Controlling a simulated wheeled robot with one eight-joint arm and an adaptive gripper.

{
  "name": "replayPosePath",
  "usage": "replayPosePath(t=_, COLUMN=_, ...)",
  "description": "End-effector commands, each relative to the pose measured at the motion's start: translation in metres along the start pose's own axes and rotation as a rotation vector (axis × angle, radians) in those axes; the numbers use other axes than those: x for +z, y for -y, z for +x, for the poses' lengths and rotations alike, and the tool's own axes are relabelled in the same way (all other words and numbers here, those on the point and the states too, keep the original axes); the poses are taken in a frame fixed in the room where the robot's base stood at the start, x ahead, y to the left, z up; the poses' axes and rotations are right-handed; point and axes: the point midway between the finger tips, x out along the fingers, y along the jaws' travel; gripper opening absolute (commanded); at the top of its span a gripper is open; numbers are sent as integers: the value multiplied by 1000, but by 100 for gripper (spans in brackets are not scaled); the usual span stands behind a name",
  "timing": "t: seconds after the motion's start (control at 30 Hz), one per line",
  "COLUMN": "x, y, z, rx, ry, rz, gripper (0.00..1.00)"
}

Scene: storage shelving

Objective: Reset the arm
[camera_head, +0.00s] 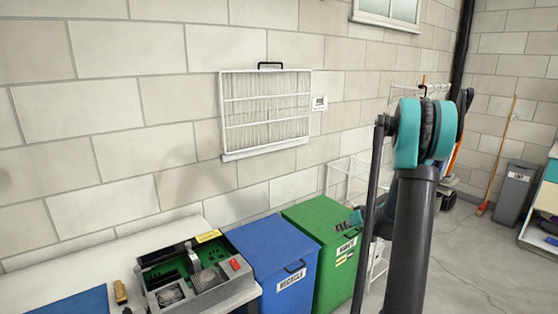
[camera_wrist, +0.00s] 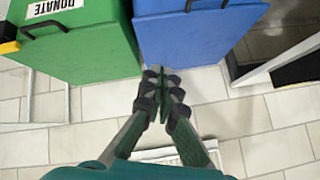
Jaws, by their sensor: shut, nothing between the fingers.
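My gripper (camera_wrist: 161,82) is in the middle of the wrist view. Its two dark fingers meet at the tips and hold nothing. The tips show in front of the gap between the green bin and the blue bin; I cannot tell whether they touch either. In the head view my arm rises on the right and bends at a teal joint. Its far end is partly hidden behind the upright link, near the green bin.
The green bin (camera_head: 322,225), labelled DONATE in the wrist view (camera_wrist: 80,45), stands beside the blue bin (camera_head: 272,250). A table (camera_head: 80,262) at left bears an opened grey device (camera_head: 195,275). A white wire rack (camera_head: 345,180) stands behind.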

Motion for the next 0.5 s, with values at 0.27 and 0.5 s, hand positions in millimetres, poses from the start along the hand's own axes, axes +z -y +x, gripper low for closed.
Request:
replayPosePath(t=0.27, x=41, y=84, z=-46, rx=94, ry=136, rz=75, gripper=0)
replayPosePath(t=0.5, x=94, y=138, z=-87, rx=203, ry=224, rz=132, gripper=0)
